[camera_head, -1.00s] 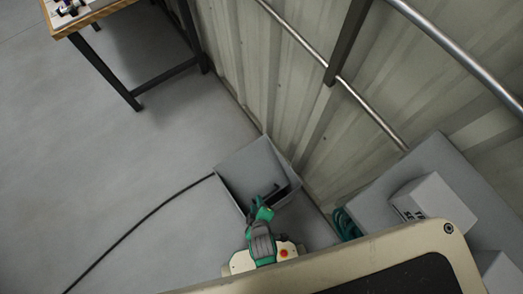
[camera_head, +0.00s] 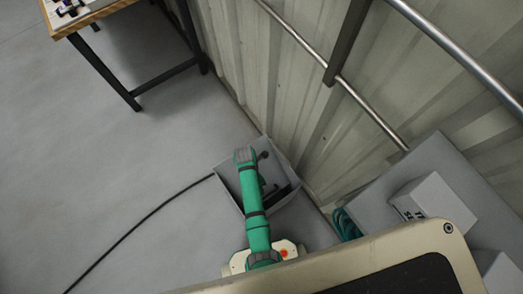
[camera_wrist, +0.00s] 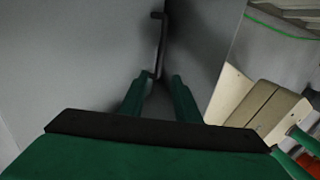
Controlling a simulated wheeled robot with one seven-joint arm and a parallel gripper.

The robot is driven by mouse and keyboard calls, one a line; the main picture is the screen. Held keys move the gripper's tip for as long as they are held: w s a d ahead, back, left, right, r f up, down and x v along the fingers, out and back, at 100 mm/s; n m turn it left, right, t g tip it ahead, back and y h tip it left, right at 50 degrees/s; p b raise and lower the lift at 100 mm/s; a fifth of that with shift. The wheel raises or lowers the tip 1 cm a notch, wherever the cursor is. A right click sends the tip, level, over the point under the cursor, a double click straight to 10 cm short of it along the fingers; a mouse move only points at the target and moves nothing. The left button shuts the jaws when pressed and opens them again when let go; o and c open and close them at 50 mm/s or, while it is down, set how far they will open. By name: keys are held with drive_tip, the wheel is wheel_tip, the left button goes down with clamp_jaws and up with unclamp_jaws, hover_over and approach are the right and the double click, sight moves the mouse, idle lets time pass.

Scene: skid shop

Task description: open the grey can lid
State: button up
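The grey can (camera_head: 228,180) is a box-shaped bin on the floor against the wall in the head view. My green arm covers its middle, and a dark area shows along its near right side. In the wrist view a grey panel (camera_wrist: 70,60) fills the left, with a thin dark handle (camera_wrist: 162,42) standing out from it. My gripper (camera_wrist: 161,78) has its two green fingers apart, with the handle's lower end near and between the fingertips. I cannot tell whether they touch it. How far the lid stands open is not clear.
A corrugated wall with a metal rail (camera_head: 365,108) rises right behind the can. A grey surface with white boxes (camera_head: 436,200) and a coiled teal hose (camera_head: 346,224) are to the right. A black cable (camera_head: 135,229) crosses the floor to the left. A workbench (camera_head: 75,30) stands upper left.

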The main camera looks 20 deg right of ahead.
drive_tip(key=x, duration=1)
drive_tip(key=shift+f, duration=0.15)
clamp_jaws()
